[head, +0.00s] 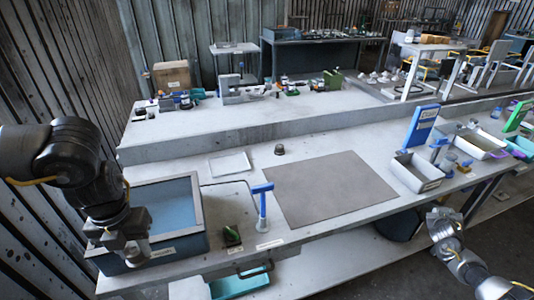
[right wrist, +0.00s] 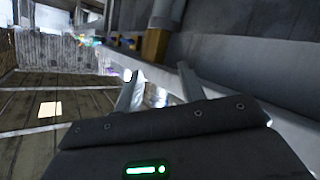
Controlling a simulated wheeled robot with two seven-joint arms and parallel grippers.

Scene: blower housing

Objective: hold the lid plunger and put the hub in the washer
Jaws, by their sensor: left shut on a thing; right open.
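The washer (head: 188,243) is a dark grey box with a pale rim and a blue top area, at the front left of the bench in the head view. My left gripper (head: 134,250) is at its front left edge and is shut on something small. I take this for the lid plunger, which the gripper hides. A small dark round piece (head: 279,149), probably the hub, stands on the bench behind the grey mat. My right gripper (head: 441,216) is open and empty, off the bench's front edge at the right. Its spread fingers show in the right wrist view (right wrist: 158,88).
The grey mat (head: 330,188) is bare. A blue T-shaped stand (head: 262,205) and a small green-topped object (head: 232,236) are right of the washer. A white tray (head: 230,164) lies behind. A grey bin (head: 416,173) and blue sign (head: 421,127) stand at the right.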

